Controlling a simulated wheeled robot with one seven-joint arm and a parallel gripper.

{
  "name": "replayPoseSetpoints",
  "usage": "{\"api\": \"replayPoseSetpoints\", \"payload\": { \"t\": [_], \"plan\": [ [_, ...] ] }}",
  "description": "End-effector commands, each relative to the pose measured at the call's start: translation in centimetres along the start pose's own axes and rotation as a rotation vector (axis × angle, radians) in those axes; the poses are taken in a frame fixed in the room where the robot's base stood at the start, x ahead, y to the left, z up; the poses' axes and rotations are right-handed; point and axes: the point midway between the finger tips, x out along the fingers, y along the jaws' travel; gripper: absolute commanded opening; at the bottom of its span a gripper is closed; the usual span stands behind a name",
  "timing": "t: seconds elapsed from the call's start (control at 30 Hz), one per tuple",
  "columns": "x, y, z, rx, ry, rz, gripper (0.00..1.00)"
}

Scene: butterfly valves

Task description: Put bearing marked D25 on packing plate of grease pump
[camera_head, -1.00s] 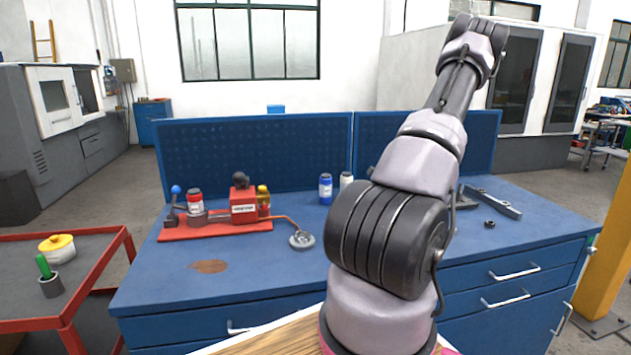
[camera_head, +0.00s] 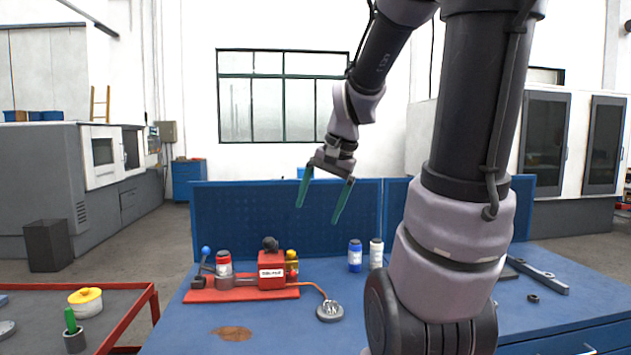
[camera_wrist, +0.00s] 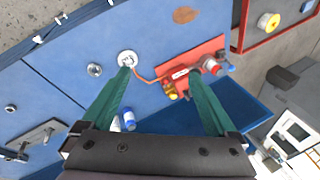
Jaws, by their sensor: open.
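The grease pump (camera_head: 271,272) is a red unit on a red base on the blue workbench; it also shows in the wrist view (camera_wrist: 185,73). An orange hose runs from it to a round grey disc (camera_head: 330,311), perhaps the packing plate, also in the wrist view (camera_wrist: 128,58). A grey ring (camera_wrist: 94,70) lies beside the disc, and a darker ring (camera_head: 533,298) lies farther right, also in the wrist view (camera_wrist: 10,107). Either could be a bearing; no D25 mark is readable. My gripper (camera_head: 318,213) is open and empty, high above the bench, green fingers pointing down.
A blue bottle (camera_head: 355,256) and a white bottle (camera_head: 376,253) stand behind the disc. A grey bracket (camera_head: 538,275) lies at the right. A blue perforated panel (camera_head: 285,215) closes the bench's back. A red-edged cart (camera_head: 148,297) stands at the left.

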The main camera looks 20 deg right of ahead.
Motion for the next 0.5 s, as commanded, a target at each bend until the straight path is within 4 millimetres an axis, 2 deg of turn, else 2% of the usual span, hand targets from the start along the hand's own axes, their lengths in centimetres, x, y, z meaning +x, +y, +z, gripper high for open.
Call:
{"api": "replayPoseSetpoints", "payload": {
  "t": [0.03,0.2,0.33,0.5],
  "plan": [
    [-1.6,-0.6,1.5,-0.077,0.047,-0.022,0.93],
    [-5.4,-1.0,5.2,-0.271,0.166,-0.086,0.93],
    [-7.0,-0.9,6.9,-0.358,0.219,-0.125,0.93],
    [-7.7,-0.7,7.6,-0.399,0.245,-0.144,0.93]
  ]
}}
